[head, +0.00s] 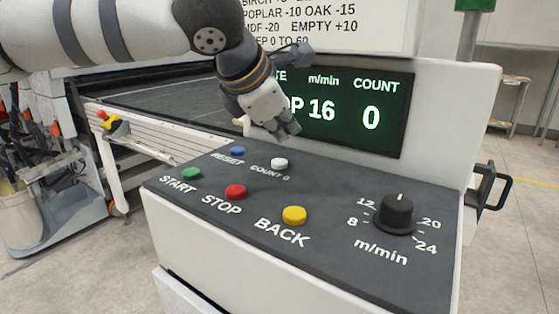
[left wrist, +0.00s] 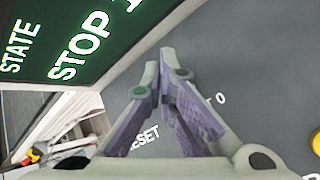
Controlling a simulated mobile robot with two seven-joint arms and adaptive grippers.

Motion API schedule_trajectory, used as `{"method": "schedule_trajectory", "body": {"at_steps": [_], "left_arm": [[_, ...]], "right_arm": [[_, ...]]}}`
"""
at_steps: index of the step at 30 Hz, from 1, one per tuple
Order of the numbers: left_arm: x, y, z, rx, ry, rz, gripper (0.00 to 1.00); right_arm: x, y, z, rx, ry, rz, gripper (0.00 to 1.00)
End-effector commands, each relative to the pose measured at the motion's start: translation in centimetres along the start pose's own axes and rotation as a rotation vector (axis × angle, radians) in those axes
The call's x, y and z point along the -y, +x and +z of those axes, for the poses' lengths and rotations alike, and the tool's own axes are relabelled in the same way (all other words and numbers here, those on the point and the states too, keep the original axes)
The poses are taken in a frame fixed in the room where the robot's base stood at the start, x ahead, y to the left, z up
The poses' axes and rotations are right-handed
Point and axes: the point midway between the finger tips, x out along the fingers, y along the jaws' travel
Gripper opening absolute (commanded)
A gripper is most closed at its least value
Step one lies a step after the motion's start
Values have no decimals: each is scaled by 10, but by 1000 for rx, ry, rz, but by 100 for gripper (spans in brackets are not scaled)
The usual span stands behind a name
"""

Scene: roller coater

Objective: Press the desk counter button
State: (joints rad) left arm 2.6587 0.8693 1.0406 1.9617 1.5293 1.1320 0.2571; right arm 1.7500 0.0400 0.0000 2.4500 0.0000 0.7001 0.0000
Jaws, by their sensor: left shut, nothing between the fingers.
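The white button (head: 279,164), labelled COUNT 0, is on the dark sloping desk panel (head: 335,215). My left gripper (head: 290,130) is shut and empty. Its fingertips are above and just behind the white button in the head view, apparently apart from it. In the left wrist view the shut fingers (left wrist: 166,68) point at the panel. They cover part of the COUNT 0 label, and I cannot make out the white button there. The green-lit display (head: 370,108) reads 16 m/min and COUNT 0; the wrist view shows STATE STOP. My right gripper is not in view.
Close by are the blue RESET button (head: 237,151), red STOP button (head: 235,191), green START button (head: 191,174) and yellow BACK button (head: 294,215). A black speed knob (head: 398,213) is at the right. The display housing rises behind the panel.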

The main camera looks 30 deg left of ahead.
Motion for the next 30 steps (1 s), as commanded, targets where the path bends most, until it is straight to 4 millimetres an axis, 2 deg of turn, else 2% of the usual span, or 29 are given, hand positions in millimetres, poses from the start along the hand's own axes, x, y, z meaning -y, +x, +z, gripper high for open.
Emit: {"method": "schedule_trajectory", "body": {"at_steps": [10, 30], "left_arm": [[-14, -20, 14, 0, 0, 1, 0], [-14, -20, 14, 0, 0, 0, 0]], "right_arm": [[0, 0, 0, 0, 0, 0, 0], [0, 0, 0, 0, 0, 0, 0]]}}
